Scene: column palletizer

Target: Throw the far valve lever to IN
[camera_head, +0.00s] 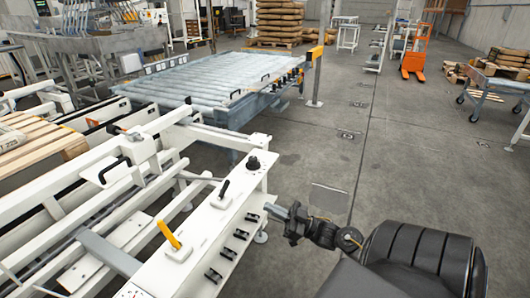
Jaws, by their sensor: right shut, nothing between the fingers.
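Several small black valve levers stick out in a row along the right side of a white control console (205,232). The far valve lever (252,217) is at the upper end of that row. My right gripper (272,210) is shut and empty, with its tip just right of the far lever. I cannot tell whether it touches the lever. The lever's IN and OUT marks are too small to read. The other valve levers (228,253) follow toward the front. My left gripper is not in the picture.
The console top carries a black knob (253,163), a black lever (223,189) and a yellow-handled lever (169,235). White machine frames and a roller conveyor (190,78) lie left and behind. Grey floor (400,165) is open to the right. An orange lift truck (416,50) stands far back.

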